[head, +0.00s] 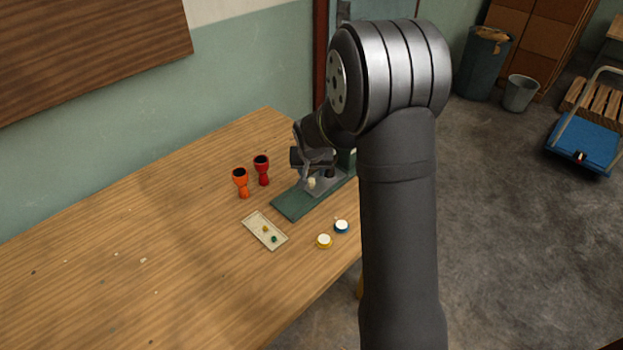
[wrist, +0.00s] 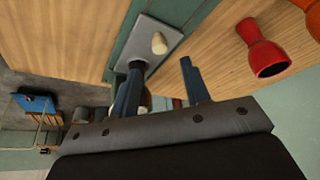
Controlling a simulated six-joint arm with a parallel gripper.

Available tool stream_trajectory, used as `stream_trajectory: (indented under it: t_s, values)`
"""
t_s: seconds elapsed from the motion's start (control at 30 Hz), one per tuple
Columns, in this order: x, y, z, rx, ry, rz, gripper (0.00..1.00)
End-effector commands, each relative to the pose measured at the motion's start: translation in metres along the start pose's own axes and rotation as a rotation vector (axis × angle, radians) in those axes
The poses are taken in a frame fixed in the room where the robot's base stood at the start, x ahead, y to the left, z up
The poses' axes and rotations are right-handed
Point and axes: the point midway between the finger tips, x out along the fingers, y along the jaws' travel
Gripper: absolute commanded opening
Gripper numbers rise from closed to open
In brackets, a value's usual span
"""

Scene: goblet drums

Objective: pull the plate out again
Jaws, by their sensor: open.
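A flat grey plate (head: 322,187) lies on a long green base (head: 292,204) on the table, partly hidden by my gripper and arm. A small cream knob (head: 311,182) stands up on the plate. The wrist view shows the grey plate (wrist: 168,33), its knob (wrist: 159,43) and the green base (wrist: 120,45). My gripper (wrist: 161,63) is open and empty, its two fingers apart, with the knob just past the fingertips in the picture. Whether a finger touches the plate I cannot tell. In the head view my gripper (head: 309,178) is above the plate.
An orange goblet drum (head: 241,182) and a red goblet drum (head: 262,170) stand left of the base. A shallow tray (head: 252,221) holds small yellow and green pieces. A yellow piece (head: 324,241) and a blue piece (head: 341,227), both white-topped, sit near the table edge. The left table area is mostly clear.

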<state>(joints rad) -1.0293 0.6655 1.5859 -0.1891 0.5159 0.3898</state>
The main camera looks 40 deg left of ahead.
Motion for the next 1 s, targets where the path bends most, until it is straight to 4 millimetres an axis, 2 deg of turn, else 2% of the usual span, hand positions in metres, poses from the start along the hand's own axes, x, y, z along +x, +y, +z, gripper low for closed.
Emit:
stream_trajectory:
  t_s: [0.03,0.2,0.4,0.8,0.87,1.0]
  values:
    - [0.011,0.0,0.001,0.0,-0.003,0.001,0.43]
    - [0.039,0.0,0.001,0.001,-0.002,0.0,0.43]
    - [0.06,0.0,0.0,0.001,-0.001,0.0,0.43]
    - [0.067,0.0,0.0,0.001,0.0,-0.001,0.43]
    - [0.067,0.0,0.0,0.001,0.0,-0.001,0.35]
    - [0.067,0.0,0.0,0.001,0.0,-0.001,0.08]
